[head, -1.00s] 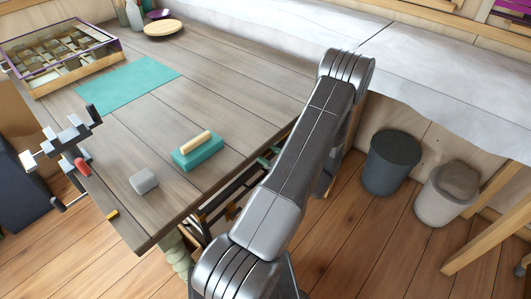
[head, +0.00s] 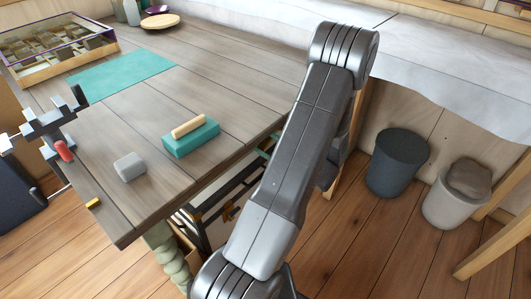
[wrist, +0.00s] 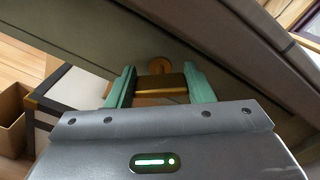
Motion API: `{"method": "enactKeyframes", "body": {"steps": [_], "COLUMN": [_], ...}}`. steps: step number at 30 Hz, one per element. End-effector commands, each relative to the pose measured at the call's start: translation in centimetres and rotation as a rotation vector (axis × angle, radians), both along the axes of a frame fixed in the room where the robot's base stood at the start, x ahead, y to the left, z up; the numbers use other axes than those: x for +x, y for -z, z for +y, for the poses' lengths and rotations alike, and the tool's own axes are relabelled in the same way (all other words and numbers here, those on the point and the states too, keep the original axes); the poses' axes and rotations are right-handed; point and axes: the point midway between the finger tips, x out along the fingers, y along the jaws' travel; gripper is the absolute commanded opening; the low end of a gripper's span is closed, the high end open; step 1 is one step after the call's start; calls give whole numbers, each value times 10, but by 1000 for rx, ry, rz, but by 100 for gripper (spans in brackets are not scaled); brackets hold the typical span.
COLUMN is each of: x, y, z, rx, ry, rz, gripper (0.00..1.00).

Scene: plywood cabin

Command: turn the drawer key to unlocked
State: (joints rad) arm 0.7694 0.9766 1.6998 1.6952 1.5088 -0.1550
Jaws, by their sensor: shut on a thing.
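My gripper (wrist: 160,88) shows in the wrist view, its two teal fingers on either side of a brass-brown piece, the drawer key (wrist: 160,81), and shut on it. Just behind the key is a round brass lock plate (wrist: 159,65) on a grey-brown wooden front (wrist: 90,45). The key's grip looks like a wide flat bar lying across between the fingers. How far the key is turned I cannot tell. In the head view my arm hides the gripper, the key and the lock.
The workbench (head: 240,75) bears a teal block with a wooden handle (head: 190,137), a grey block (head: 129,166) and a teal mat (head: 120,74). A vise (head: 50,130) is at its left edge. Two bins (head: 397,162) stand on the floor at right. An open cardboard box (wrist: 12,120) is at left in the wrist view.

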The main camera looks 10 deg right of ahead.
Motion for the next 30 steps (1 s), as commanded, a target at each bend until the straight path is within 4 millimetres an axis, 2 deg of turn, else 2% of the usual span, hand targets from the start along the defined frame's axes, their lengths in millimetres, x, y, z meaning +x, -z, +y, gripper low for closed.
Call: {"method": "enactKeyframes", "body": {"steps": [1, 21, 30], "x": [0, -1, -2], "y": [8, 10, 8], "z": [0, 2, 2], "rx": [-39, -531, -683], "ry": [0, 0, -1], "rz": [-30, -414, -532], "gripper": [24, 24, 24]}}
